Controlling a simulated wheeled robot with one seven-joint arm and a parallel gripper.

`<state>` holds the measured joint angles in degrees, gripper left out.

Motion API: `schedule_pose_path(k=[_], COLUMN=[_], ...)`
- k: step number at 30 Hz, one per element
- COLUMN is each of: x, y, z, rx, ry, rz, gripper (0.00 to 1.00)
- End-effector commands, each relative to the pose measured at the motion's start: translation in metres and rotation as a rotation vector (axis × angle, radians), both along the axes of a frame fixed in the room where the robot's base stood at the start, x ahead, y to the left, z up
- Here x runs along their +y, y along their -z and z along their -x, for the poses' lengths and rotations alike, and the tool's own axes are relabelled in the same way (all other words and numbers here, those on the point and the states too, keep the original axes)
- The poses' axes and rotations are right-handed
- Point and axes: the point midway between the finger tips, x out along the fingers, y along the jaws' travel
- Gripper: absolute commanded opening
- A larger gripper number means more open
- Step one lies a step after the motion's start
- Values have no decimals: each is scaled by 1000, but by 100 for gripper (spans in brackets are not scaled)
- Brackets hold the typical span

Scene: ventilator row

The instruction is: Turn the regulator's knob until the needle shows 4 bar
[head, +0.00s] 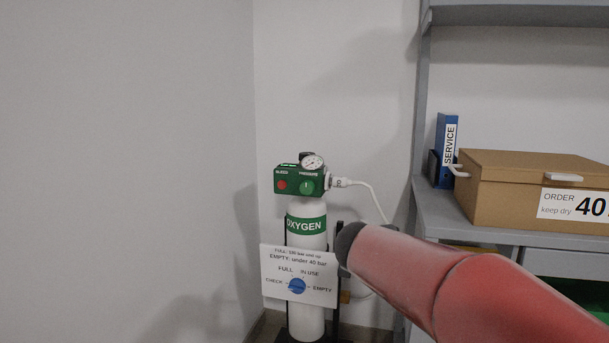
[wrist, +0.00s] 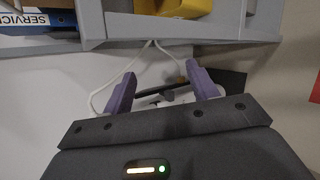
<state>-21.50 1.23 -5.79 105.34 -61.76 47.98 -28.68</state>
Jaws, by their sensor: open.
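The green regulator (head: 292,182) sits on top of a white oxygen cylinder (head: 312,214) in the head view. Its green knob (head: 307,186) is on the right of the front face, and a red button (head: 282,185) is on the left. The round gauge (head: 313,162) stands above the knob; its needle is too small to read. My gripper (wrist: 162,86) shows in the wrist view with its two purple fingers apart and nothing between them. In the head view my arm reaches in at the lower right and the fingers are not visible. I cannot see the regulator clearly in the wrist view.
A sign with a blue dial (head: 297,286) hangs before the cylinder. A white hose (head: 371,196) runs right from the regulator. A grey shelf (head: 436,212) at right bears a cardboard box (head: 510,184) and a blue binder (head: 447,140). A wall stands close on the left.

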Motion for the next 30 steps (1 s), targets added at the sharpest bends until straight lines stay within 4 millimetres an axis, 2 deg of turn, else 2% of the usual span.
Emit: schedule_pose_path(k=[1, 3, 6, 9, 12, 15, 19, 30], x=[23, 54, 107, 158, 198, 221, 228, 213], y=[-19, -37, -56, -67, -71, -73, -73, -73], z=[-31, -70, -115, -146, -163, -171, -179, -233], rx=[7, 4, -8, -25, -43, -56, -61, -60], ry=[-84, -196, -344, -456, -531, -569, -582, -581], rz=[127, 316, 579, 804, 967, 1062, 1101, 1095], gripper=[58, 58, 58, 58, 58, 58, 58, 58])
